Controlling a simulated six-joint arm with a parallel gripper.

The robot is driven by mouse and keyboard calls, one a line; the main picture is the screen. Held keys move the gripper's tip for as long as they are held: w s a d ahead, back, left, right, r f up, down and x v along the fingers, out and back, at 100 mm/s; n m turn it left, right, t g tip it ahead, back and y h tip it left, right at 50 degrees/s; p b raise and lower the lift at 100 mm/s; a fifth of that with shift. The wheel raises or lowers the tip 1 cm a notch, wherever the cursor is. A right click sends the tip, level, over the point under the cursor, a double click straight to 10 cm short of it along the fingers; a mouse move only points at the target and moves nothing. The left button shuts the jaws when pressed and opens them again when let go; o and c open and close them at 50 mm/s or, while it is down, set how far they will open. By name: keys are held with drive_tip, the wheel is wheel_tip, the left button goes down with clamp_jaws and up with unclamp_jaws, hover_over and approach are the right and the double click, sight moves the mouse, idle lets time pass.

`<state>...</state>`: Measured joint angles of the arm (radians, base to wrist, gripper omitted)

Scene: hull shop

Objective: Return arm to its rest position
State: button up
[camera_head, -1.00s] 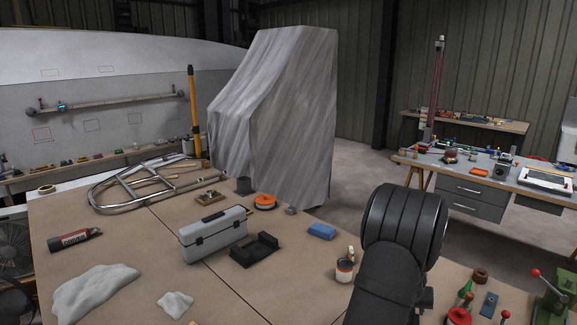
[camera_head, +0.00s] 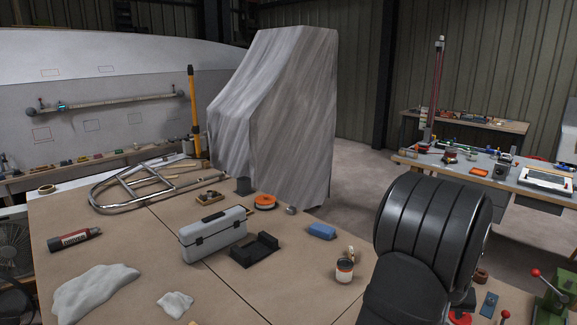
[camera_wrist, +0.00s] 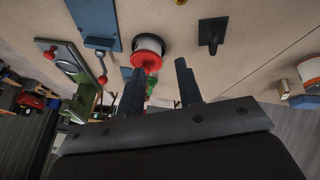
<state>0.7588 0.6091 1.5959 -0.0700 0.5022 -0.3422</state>
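My arm (camera_head: 430,235) fills the right of the head view as dark, ribbed links. The gripper end is hidden there. In the wrist view, my gripper (camera_wrist: 159,78) shows two dark fingers standing apart with a clear gap. Nothing is held between them; a red-rimmed white spool-like object (camera_wrist: 149,43) and a green item (camera_wrist: 151,86) show beyond the fingers, on or over the bench.
A green machine with red knobs (camera_head: 556,295) stands at the right edge. A draped object (camera_head: 290,120) rises behind.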

drive_tip(key=w+a+n+t+y, duration=0.1)
drive_tip(key=w+a+n, duration=0.1)
drive_tip(key=w+a, duration=0.7)
drive_tip(key=w+a+n+y, duration=0.1)
drive_tip(key=w+a+n, duration=0.3)
drive_tip(key=a, duration=0.9)
drive_tip(key=w+a+n, duration=0.1)
drive_tip(key=w+a, duration=0.1)
drive_tip(key=a, duration=1.1)
drive_tip(key=w+a+n+y, duration=0.1)
drive_tip(key=w+a+n, duration=0.1)
drive_tip(key=a, duration=1.1)
drive_tip(key=shift+a+r+t+y, duration=0.2)
drive_tip(key=shift+r+t+y, duration=0.1)
drive_tip(key=shift+r, duration=0.05)
